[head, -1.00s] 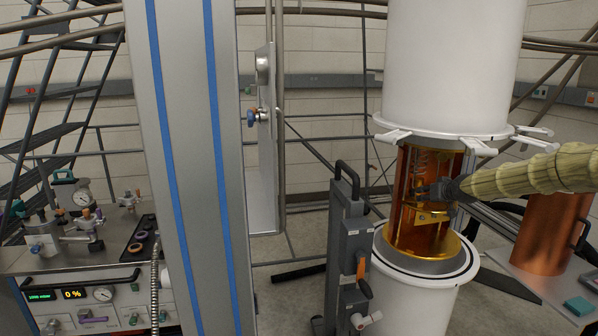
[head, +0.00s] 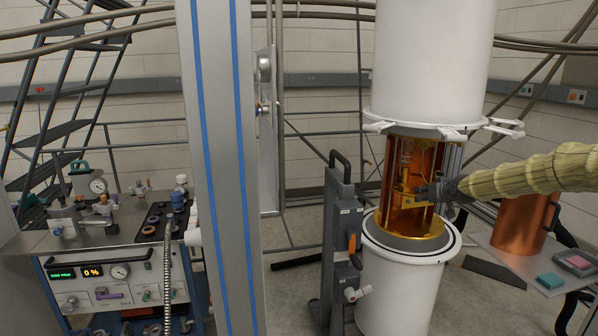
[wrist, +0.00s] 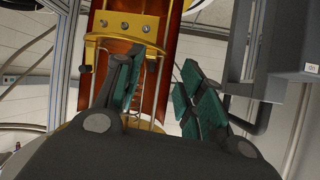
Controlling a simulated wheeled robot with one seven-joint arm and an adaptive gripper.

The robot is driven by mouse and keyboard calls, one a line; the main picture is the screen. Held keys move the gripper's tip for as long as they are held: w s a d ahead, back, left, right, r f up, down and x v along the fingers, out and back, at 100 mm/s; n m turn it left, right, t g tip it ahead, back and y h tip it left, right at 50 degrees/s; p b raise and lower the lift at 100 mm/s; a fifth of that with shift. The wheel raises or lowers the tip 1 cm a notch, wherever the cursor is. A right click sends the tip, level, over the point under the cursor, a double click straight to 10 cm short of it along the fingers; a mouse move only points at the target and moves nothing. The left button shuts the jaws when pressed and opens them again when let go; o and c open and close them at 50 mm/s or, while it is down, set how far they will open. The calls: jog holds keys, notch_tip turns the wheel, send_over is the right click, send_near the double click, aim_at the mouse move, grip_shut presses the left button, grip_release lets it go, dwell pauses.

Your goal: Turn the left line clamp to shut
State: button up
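I cannot make out the left line clamp for certain in either view. My gripper (head: 428,193) is in front of the open copper-coloured section (head: 401,185) of the cryostat, close to a gold bracket (head: 405,196). Behind the fingers are a gold plate with bolts (wrist: 125,24), a curved gold band and thin upright lines (wrist: 155,85). The fingers partly hide these parts, and I cannot tell whether the left finger touches any.
A grey upright column (head: 221,150) with blue stripes stands left of centre. A pump cart (head: 110,270) with gauges and displays is at the left. A grey stand with an orange handle (head: 352,243) is beside the cryostat. A side tray (head: 510,262) holds a copper can.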

jog(key=s+a+f+g, duration=0.1)
jog(key=s+a+f, duration=0.25)
jog(key=f, duration=0.25)
jog(key=s+a+f+g+y, duration=0.1)
jog(key=s+a+f, duration=0.1)
jog(key=a+f, duration=0.35)
jog(key=s+a+f+g, duration=0.1)
jog(key=s+a+f, duration=0.25)
jog(key=f, duration=0.35)
jog(key=s+a+f+g, duration=0.1)
jog(key=s+a+f, duration=0.4)
jog(key=s+f, duration=0.4)
jog(key=s+a+f+g, duration=0.2)
jog(key=s+a+f, duration=0.3)
jog(key=s+f, duration=0.45)
jog(key=s+a+f+g+h, duration=0.15)
jog(key=s+f, duration=0.35)
jog(key=s, duration=1.3)
jog(key=s+a+f+g+y, duration=0.1)
jog(key=s+f+g, duration=0.35)
jog(key=s, duration=1.35)
jog(key=s+d+h, duration=0.1)
jog(key=s+d, duration=0.1)
jog(key=s, duration=1.1)
jog(key=shift+d+r+h, duration=0.15)
jog(key=shift+r+h, duration=0.2)
jog(key=shift+r, duration=0.05)
jog(key=shift+w, duration=0.1)
